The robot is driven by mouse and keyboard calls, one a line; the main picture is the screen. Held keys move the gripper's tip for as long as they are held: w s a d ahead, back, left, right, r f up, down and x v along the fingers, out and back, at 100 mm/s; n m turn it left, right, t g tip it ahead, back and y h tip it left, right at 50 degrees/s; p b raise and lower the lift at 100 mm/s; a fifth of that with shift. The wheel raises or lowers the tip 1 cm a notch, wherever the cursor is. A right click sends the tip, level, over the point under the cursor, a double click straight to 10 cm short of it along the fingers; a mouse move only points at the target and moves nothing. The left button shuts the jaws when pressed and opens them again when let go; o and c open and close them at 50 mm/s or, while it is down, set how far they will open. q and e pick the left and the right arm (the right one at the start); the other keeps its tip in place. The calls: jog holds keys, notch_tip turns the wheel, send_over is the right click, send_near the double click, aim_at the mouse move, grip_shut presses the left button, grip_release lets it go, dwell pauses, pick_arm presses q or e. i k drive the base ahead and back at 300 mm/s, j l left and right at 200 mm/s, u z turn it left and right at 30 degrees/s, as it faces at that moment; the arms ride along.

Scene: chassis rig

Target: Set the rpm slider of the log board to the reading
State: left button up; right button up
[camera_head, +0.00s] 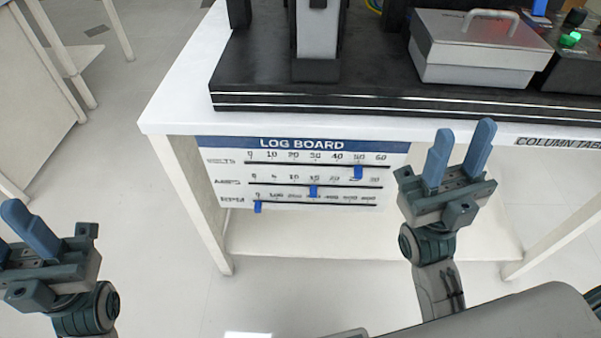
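The log board (230,170) is a white panel with a blue title strip, fixed to the front of the white table. Its bottom row, RPM, has a blue slider (258,207) at the far left, by the 0 mark. The volts slider (358,173) is near 50 and the amps slider (313,191) near 15. My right gripper (460,155) is open and empty, pointing up just right of the board. I see no readable rpm display.
The white table (180,100) carries a black base (260,75) with a grey upright part and a grey lidded box (480,55). A control box with a lit green button (570,38) stands at the right. Open floor lies left of the table.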

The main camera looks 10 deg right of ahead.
aim_at(258, 207)
jog(key=j, duration=0.45)
jog(key=k+j, duration=0.15)
jog(key=j, duration=0.8)
jog(key=k+j, duration=0.15)
jog(key=j, duration=0.35)
